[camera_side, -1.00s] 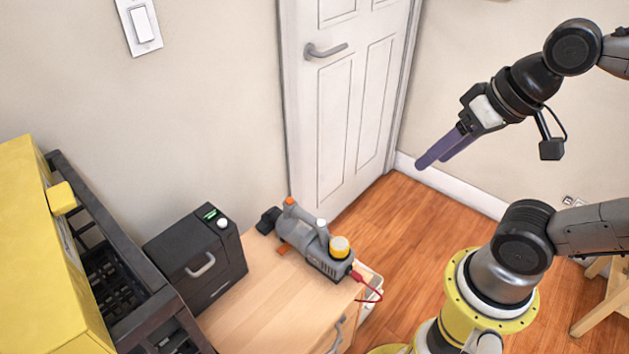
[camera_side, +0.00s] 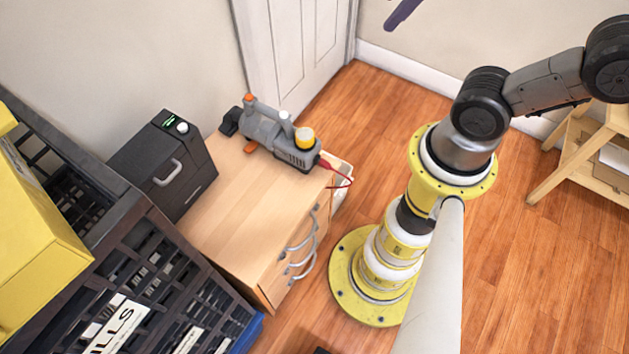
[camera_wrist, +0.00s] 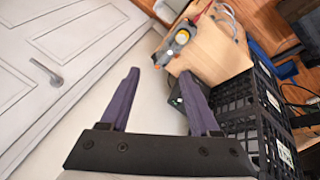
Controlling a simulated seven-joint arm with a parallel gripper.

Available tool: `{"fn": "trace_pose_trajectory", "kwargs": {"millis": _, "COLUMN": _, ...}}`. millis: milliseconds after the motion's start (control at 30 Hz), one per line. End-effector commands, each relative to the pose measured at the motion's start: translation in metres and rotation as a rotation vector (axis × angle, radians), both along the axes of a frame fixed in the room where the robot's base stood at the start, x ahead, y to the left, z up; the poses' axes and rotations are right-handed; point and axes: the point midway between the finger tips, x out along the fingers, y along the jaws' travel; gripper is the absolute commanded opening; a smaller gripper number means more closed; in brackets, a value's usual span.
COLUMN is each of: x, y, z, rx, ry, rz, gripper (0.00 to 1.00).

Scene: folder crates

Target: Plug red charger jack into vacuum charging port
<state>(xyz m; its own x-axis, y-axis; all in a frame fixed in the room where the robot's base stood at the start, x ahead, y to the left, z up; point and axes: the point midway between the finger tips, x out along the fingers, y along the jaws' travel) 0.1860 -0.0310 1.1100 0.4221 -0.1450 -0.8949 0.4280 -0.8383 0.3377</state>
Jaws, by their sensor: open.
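The grey handheld vacuum (camera_side: 275,134), with a yellow cap and orange details, lies on top of the wooden cabinet (camera_side: 265,200). The red charger jack (camera_side: 325,164) is at the vacuum's right end, with a red cable looping over the cabinet edge. I cannot tell whether it is fully seated. In the wrist view the vacuum (camera_wrist: 177,41) is small and beyond my fingertips. My gripper (camera_wrist: 160,72) is open and empty, with two purple fingers, well apart from the vacuum. In the side view only a purple finger shows at the top edge.
A black box with a handle (camera_side: 163,165) stands left of the vacuum on the cabinet. A black crate (camera_side: 150,260) and a yellow box (camera_side: 40,250) fill the lower left. A white door (camera_side: 290,50) is behind. A wooden stool (camera_side: 580,160) stands right.

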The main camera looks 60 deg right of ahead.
Motion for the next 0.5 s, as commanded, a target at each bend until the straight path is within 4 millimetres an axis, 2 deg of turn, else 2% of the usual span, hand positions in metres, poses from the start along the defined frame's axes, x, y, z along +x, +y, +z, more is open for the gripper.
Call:
{"fn": "trace_pose_trajectory", "kwargs": {"millis": 267, "x": 0.055, "y": -0.007, "z": -0.014, "rx": -0.275, "ry": 0.253, "rz": 0.375, "gripper": 0.63}}
{"fn": "trace_pose_trajectory", "kwargs": {"millis": 367, "x": 0.082, "y": -0.004, "z": -0.028, "rx": -0.379, "ry": 0.373, "rz": 0.547, "gripper": 0.63}}
{"fn": "trace_pose_trajectory", "kwargs": {"millis": 500, "x": 0.119, "y": 0.009, "z": -0.057, "rx": -0.516, "ry": 0.543, "rz": 0.794, "gripper": 0.63}}
